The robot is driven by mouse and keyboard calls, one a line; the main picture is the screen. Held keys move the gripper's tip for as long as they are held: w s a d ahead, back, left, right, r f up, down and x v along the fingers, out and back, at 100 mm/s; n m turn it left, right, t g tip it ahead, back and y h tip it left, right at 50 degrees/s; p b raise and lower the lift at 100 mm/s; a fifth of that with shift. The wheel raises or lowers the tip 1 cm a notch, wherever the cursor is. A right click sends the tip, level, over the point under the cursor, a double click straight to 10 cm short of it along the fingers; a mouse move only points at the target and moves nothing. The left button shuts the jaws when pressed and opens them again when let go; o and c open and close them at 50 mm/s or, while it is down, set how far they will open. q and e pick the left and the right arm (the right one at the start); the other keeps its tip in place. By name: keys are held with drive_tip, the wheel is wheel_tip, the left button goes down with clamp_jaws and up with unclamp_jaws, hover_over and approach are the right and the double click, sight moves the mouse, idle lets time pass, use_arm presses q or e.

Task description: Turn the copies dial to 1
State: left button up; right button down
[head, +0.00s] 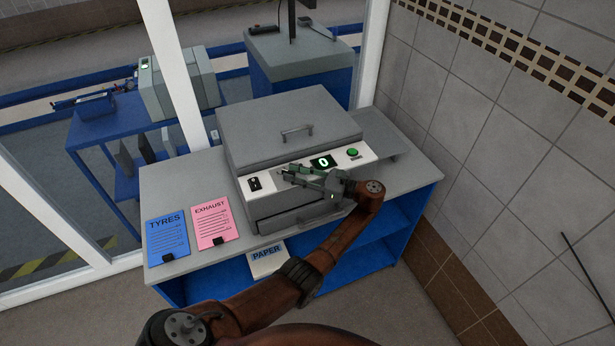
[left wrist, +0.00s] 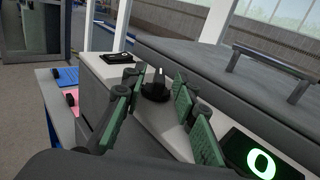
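A grey copier (head: 285,125) stands on the bench, with a white control panel on its front. The copies dial (left wrist: 156,86) is a small black knob with a pale pointer mark in the left wrist view; my gripper hides it in the head view. The display (head: 323,162) reads 0, and it also shows in the left wrist view (left wrist: 261,163). My left gripper (head: 284,175) is open, its green-padded fingers (left wrist: 157,82) on either side of the dial, with visible gaps; I cannot tell whether they touch it. My right gripper is not in view.
A black switch (head: 255,183) is left of the dial and a green button (head: 352,152) right of the display. The lid handle (head: 297,131) is above the panel. Blue TYRES (head: 167,237) and pink EXHAUST (head: 213,222) sheets lie on the bench's left. A tiled wall is at right.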

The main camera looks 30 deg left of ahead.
use_arm(q)
drive_tip(key=w+d, duration=0.1)
drive_tip(key=d, duration=1)
drive_tip(key=shift+d, duration=0.2)
